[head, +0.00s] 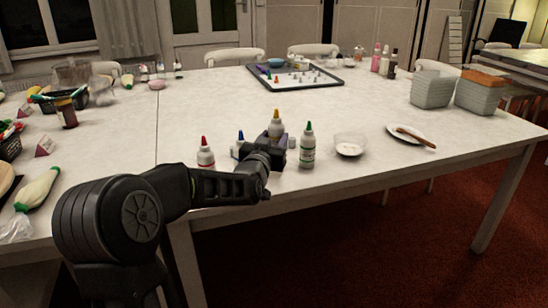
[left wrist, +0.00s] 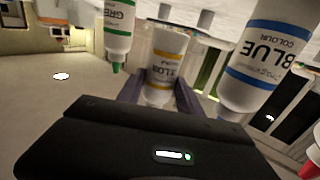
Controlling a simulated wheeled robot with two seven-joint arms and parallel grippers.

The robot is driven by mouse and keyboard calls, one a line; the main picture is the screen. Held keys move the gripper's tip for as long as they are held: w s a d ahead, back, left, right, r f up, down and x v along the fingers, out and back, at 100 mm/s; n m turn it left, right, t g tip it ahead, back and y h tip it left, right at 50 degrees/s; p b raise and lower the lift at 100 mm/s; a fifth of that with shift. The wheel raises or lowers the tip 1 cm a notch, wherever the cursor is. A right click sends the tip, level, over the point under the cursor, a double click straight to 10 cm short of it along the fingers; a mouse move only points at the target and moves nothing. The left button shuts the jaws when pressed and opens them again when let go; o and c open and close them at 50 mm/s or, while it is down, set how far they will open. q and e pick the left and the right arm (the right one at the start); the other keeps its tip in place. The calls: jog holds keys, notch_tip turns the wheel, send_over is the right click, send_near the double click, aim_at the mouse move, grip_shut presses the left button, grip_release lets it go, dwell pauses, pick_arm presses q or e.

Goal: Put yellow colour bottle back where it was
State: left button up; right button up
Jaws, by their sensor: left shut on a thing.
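The yellow colour bottle (head: 275,126) has a white body with an orange-yellow cap and band. My left gripper (head: 270,143) is shut on it near the front edge of the white table. In the left wrist view the yellow bottle (left wrist: 166,62) sits between the two fingers (left wrist: 168,92). The green-capped bottle (head: 307,148) stands just right of it, and the blue-capped bottle (head: 239,147) is on its left, partly hidden by my arm. The yellow bottle's base is hidden behind the gripper in the head view, so I cannot tell whether it touches the table. My right gripper is not in view.
A red-capped bottle (head: 205,155) stands farther left. A glass bowl (head: 349,145) and a plate (head: 391,129) with a brown utensil lie to the right. A dark-rimmed tray (head: 334,83) lies at the back. The middle of the table (head: 225,105) is clear.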

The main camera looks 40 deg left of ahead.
pick_arm(q)
jog(key=shift+f+b, duration=0.55)
jog(key=shift+f, duration=1.9)
jog(key=shift+f, duration=0.1)
jog(key=o, duration=0.8)
jog(key=v, duration=1.2)
jog(key=shift+p, duration=0.3)
